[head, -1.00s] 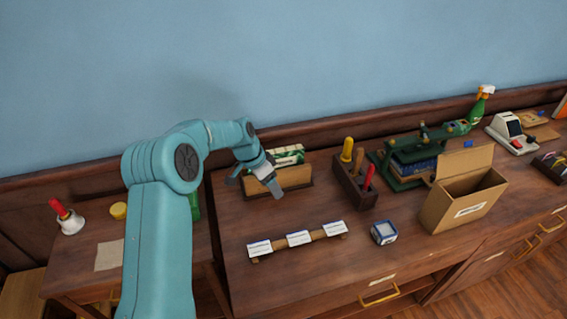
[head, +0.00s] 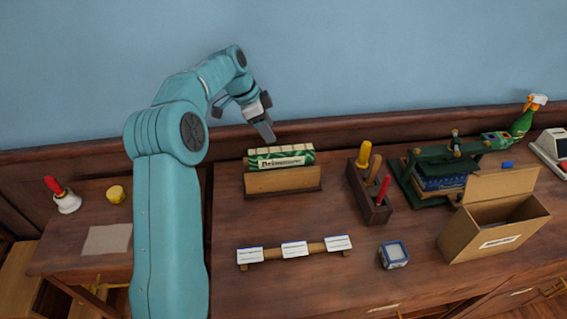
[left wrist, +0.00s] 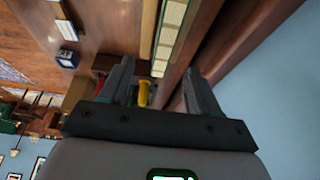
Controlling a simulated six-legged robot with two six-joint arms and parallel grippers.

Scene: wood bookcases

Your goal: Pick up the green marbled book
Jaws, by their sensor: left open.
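The green marbled book (head: 296,160) stands in a low wooden holder (head: 283,182) on the desk, its upper part and pale label showing above the holder's front board. The board hides its lower part. My left gripper (head: 245,118) is open and empty, up and behind the book to its left, apart from it. In the left wrist view, the book (left wrist: 170,30) shows as a pale block with a green edge beyond the open fingers (left wrist: 158,82). My right gripper is in neither view.
A tool block (head: 369,205) with yellow and red handles stands right of the holder. A rail with white cards (head: 294,249) lies in front. An open cardboard box (head: 480,240) and green stand (head: 410,188) are further right. The wall (head: 350,60) is behind.

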